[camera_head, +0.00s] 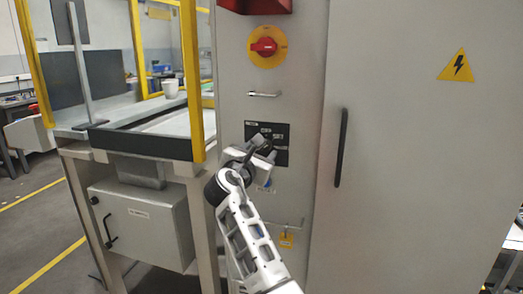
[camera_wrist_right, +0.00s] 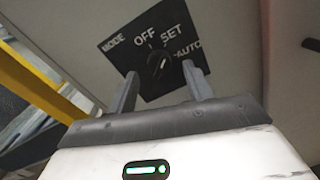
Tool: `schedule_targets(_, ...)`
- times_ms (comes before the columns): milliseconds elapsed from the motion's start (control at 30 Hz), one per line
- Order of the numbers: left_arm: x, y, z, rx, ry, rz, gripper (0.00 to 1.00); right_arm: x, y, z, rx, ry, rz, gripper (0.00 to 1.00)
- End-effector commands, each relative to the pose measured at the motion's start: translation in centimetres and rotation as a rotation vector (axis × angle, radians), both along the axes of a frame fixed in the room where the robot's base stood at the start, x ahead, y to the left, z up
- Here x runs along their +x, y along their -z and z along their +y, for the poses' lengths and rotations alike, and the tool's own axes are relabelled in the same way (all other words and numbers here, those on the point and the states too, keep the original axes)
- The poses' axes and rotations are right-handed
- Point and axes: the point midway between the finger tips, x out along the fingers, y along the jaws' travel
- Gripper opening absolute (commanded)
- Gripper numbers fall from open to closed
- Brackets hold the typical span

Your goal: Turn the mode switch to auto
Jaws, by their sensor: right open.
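The mode switch is a dark knob (camera_wrist_right: 158,63) on a black plate (camera_wrist_right: 120,46) marked MODE, OFF, SET and AUTO. I cannot clearly read which mark the knob points at. In the head view the plate (camera_head: 281,131) is on the grey cabinet front, partly hidden by my right gripper (camera_head: 263,150). In the right wrist view my right gripper (camera_wrist_right: 160,84) is open and empty. Its fingers point at the plate, one on each side of the knob's line, and the knob shows between and beyond the tips. My left gripper is not in view.
A red rotary switch (camera_head: 264,46) on a yellow disc and a small bar handle (camera_head: 264,94) are above the plate. A yellow tag (camera_head: 286,240) hangs below. A tall black door handle (camera_head: 341,147) is to the right. A yellow-framed workbench (camera_head: 150,143) stands close on the left.

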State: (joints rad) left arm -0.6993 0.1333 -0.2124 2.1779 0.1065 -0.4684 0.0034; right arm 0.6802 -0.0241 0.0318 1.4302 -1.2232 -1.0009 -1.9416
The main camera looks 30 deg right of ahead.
Motion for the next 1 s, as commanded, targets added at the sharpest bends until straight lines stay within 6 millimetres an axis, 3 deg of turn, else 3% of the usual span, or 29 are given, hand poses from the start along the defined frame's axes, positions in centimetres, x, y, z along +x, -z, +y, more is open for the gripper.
schedule_targets(200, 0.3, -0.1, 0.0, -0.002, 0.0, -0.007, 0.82, 1.2, 0.0, -1.5, 0.0, -0.001, 0.0, 0.51)
schedule_targets(500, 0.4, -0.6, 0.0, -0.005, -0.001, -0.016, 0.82, 1.3, 0.0, -1.6, 0.001, -0.002, -0.001, 0.51)
schedule_targets(667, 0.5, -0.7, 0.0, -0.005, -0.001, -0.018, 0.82, 1.3, 0.0, -1.6, 0.0, -0.002, 0.0, 0.1)
schedule_targets(700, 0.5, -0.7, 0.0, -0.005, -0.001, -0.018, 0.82, 1.3, 0.0, -1.6, 0.0, -0.002, 0.0, 0.07)
schedule_targets(1000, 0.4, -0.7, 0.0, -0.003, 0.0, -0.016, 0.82, 1.3, 0.0, -1.6, 0.018, -0.002, -0.019, 0.07)
